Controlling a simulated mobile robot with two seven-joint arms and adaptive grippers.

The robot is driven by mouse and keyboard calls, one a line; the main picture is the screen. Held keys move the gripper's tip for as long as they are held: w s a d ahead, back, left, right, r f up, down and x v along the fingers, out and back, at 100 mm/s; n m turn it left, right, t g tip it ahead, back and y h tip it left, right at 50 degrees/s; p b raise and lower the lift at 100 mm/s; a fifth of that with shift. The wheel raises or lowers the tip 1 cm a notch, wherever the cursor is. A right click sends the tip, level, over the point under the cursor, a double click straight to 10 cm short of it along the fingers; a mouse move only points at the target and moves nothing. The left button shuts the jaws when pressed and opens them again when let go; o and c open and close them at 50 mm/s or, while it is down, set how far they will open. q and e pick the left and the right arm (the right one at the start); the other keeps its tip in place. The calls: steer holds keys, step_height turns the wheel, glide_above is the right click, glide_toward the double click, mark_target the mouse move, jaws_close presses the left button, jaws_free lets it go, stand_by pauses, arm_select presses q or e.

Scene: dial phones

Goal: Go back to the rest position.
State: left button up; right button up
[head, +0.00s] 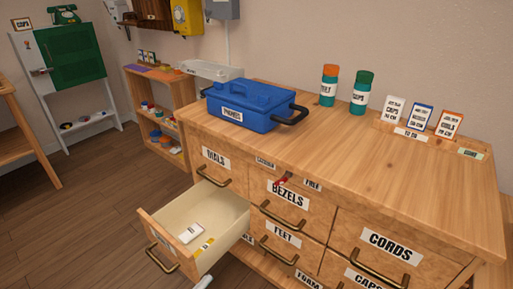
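Neither of my grippers shows in the head view. No arm is seen over the wooden drawer cabinet (420,185). An open drawer (165,228) juts out at the cabinet's lower left, with a small white labelled box (191,232) and a yellow label (205,246) inside. A small pale piece (204,282) shows at the bottom edge below the drawer; I cannot tell what it is. A closed blue case (245,103) labelled PHONES stands on the cabinet's left end.
Two bottles (361,92) and several small labelled boxes (420,118) stand along the cabinet's back. The drawers marked DIALS, BEZELS, FEET and CORDS look shut. A low shelf (157,77) and a green-doored cabinet (75,55) stand at left. Floor (90,215) at left is clear.

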arm_select(q)
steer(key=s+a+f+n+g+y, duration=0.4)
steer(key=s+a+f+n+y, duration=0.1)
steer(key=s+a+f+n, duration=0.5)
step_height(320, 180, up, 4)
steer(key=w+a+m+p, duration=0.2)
steer(key=p, duration=0.7)
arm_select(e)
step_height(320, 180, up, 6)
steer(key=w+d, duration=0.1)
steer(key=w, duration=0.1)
arm_select(q)
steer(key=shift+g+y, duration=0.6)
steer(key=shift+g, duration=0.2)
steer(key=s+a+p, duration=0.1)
steer(key=p, duration=0.2)
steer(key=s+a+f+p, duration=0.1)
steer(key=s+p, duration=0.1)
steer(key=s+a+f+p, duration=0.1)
steer(key=p, duration=0.2)
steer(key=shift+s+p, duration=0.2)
steer(key=shift+p, duration=0.1)
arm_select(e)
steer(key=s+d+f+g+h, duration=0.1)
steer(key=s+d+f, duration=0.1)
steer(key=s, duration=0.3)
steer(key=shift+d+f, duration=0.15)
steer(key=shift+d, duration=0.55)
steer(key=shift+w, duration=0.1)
